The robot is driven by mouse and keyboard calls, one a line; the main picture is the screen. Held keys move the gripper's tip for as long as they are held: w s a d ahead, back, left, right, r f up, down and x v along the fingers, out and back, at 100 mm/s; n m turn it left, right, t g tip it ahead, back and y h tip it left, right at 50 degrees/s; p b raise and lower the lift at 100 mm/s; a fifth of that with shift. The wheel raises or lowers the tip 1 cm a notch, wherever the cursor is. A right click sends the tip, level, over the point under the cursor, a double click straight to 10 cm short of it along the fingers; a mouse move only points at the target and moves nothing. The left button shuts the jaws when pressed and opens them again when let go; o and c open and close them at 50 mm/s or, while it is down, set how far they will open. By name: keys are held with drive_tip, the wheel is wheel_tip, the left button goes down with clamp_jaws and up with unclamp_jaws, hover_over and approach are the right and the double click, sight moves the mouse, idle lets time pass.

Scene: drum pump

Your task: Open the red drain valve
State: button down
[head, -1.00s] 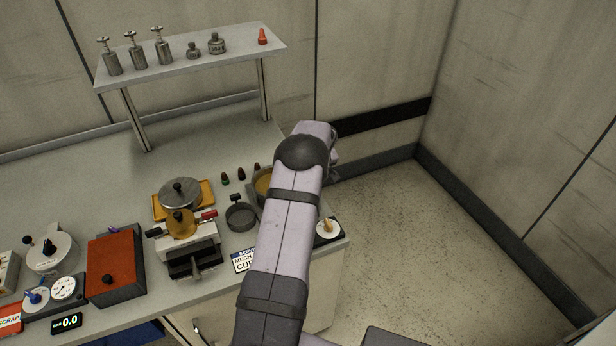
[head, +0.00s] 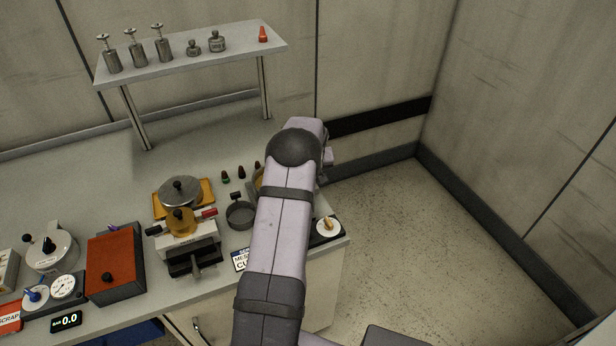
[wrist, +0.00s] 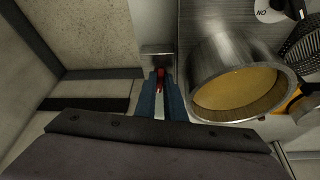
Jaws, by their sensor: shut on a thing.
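In the wrist view, my gripper (wrist: 160,82) has its two blue fingers shut on a narrow red handle (wrist: 160,77), which I take to be the red drain valve. The handle sits beside a large steel pot (wrist: 235,75) holding amber liquid. How far the valve is turned cannot be told. In the head view, my arm hides the gripper, the red handle and most of the pot (head: 258,181).
A grey metal block (wrist: 157,50) is just beyond the fingertips. A white dial with an orange knob (head: 327,226) is right of my arm. A small dark pan (head: 240,214) and a fixture with a red-tipped lever (head: 209,213) stand left of it. Open floor lies to the right.

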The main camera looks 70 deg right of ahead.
drive_tip(key=shift+w+a+m+g, duration=0.15)
drive_tip(key=shift+m+g, duration=0.45)
drive_tip(key=shift+m, duration=1)
drive_tip(key=c, duration=1.8)
unclamp_jaws()
drive_tip(key=shift+c, duration=0.2)
drive_tip(key=shift+w, duration=0.1)
